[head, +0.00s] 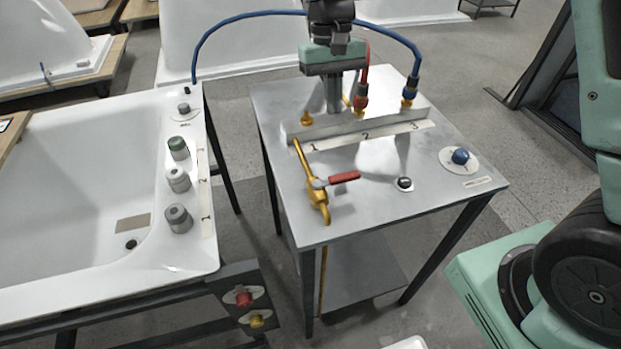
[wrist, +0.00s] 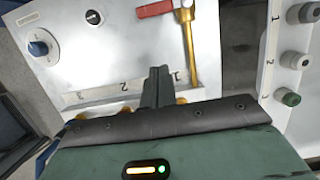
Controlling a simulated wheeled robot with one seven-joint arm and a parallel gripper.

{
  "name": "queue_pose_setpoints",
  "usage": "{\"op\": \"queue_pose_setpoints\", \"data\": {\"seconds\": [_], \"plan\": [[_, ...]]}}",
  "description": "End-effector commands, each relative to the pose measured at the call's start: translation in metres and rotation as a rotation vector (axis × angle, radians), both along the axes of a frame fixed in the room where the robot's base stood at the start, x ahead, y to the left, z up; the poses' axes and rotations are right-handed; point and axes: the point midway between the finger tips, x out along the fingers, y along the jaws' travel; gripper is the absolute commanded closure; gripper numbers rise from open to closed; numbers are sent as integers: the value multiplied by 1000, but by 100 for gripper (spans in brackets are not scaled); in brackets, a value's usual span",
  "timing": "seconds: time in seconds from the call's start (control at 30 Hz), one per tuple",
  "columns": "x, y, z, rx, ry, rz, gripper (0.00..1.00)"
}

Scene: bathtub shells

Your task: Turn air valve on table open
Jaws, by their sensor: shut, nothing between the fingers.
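The air valve (head: 319,188) is a brass fitting on a brass pipe with a red lever handle (head: 344,178), on the near left part of the metal table (head: 381,209). The lever points to the right in the head view, across the pipe. In the wrist view the red lever (wrist: 156,9) and brass pipe (wrist: 191,55) are at the top, partly cut off. My gripper (head: 333,108) points down near the numbered block at the back of the table, behind the valve. Its fingers also show in the wrist view (wrist: 158,80). They are shut, empty and apart from the lever.
The block (head: 300,133) carries brass fittings and labels 1, 2, 3. Blue (head: 408,92) and red (head: 361,89) hose connectors stand on it. A blue knob (head: 460,156) and black knob (head: 404,183) are at right. A white tub (head: 85,215) with knobs stands left.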

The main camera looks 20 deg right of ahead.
Motion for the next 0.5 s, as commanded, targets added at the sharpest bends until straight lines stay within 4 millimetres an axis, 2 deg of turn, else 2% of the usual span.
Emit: {"op": "queue_pose_setpoints", "data": {"seconds": [0.23,0.5], "plan": [[-2,-3,-22,-7,9,-10,100],[-17,-3,-75,-6,9,-8,100]]}}
